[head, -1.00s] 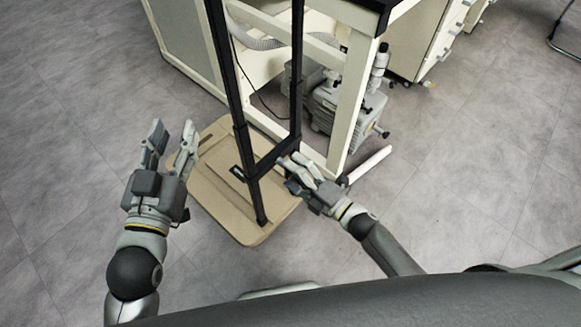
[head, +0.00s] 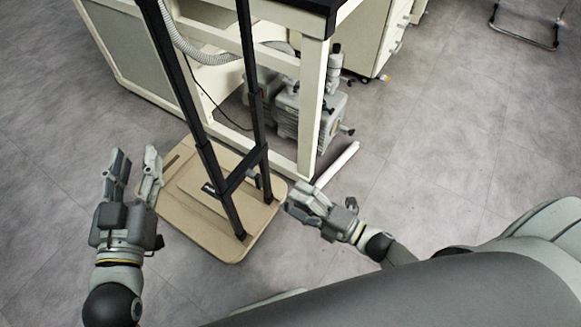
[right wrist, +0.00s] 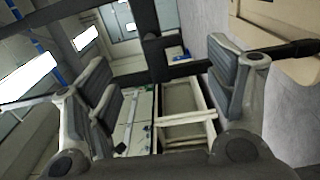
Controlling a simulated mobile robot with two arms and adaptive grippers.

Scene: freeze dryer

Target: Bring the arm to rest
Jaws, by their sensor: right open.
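My left gripper (head: 133,170) is at the left of the head view, its two fingers spread apart with nothing between them, above the grey floor. My right gripper (head: 297,203) is right of the black uprights in the head view, near the corner of the beige base plate. In the right wrist view its fingers (right wrist: 165,85) stand wide apart and hold nothing. Behind them show a dark frame and pale furniture.
A beige base plate (head: 215,240) carries two black uprights (head: 182,85) joined by a crossbar. A cream frame bench (head: 311,110) stands behind, with a grey pump (head: 300,108) under it. Open grey floor (head: 450,150) lies to the right.

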